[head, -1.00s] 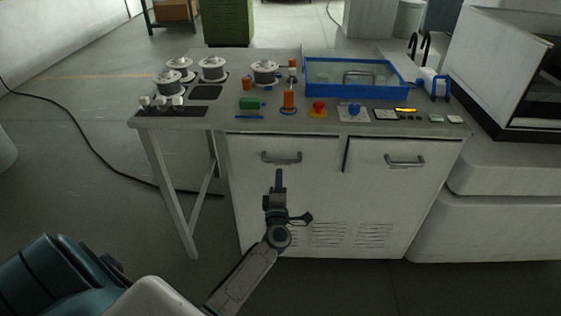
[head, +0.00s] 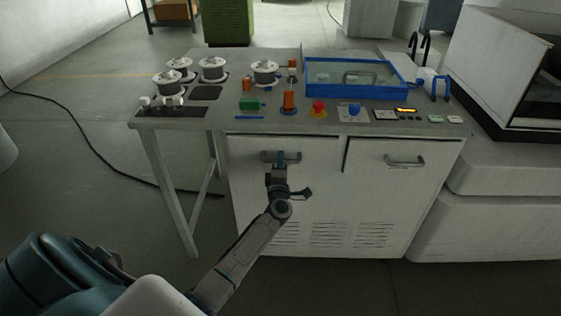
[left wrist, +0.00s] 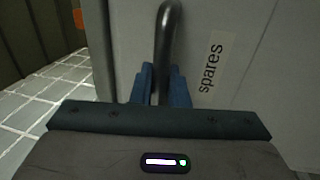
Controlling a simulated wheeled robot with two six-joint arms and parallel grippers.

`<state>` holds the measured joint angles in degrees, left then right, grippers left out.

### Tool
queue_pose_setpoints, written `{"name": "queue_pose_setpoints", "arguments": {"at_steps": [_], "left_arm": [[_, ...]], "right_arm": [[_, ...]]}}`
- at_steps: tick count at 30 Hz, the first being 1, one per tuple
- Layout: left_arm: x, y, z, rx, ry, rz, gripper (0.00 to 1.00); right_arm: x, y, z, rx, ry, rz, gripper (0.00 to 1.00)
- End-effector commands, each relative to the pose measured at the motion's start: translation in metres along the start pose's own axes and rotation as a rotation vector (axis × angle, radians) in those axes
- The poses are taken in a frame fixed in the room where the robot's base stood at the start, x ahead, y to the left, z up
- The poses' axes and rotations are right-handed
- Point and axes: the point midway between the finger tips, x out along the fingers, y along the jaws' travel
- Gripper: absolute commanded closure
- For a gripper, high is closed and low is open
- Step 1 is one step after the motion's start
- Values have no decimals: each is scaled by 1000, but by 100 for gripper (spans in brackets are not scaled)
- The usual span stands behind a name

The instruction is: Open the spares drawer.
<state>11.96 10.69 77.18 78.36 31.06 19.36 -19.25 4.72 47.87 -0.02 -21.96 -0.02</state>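The spares drawer (head: 252,183) is the white left front of the bench cabinet, with a grey bar handle (head: 294,157) near its top. In the left wrist view the drawer front (left wrist: 255,60) bears a "spares" label (left wrist: 211,63), and the handle (left wrist: 168,35) runs upright in the picture. My left gripper (head: 280,158) is at the middle of the handle. Its blue fingers (left wrist: 161,88) sit close on both sides of the bar, shut on it. The drawer front looks flush with the cabinet. My right gripper is not in view.
A second front with its own handle (head: 404,160) is to the right. Spools (head: 212,70), a blue-rimmed tray (head: 357,92) and a red button (head: 319,107) are on the bench top. A bench leg (head: 168,190) stands left of the cabinet. The floor in front looks clear.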

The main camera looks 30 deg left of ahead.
Motion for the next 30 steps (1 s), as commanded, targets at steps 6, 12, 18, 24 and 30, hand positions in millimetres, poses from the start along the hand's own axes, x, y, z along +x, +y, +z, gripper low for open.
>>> {"name": "queue_pose_setpoints", "arguments": {"at_steps": [6,12,18,24,30], "left_arm": [[0,0,0,0,0,-1,100],[-8,2,0,0,0,-2,100],[-34,8,0,-1,0,-5,100],[-80,16,0,-1,1,-7,100],[-132,25,0,0,1,-6,100]], "right_arm": [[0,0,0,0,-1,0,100],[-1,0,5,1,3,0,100],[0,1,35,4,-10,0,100],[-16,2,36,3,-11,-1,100],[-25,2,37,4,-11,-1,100]]}}
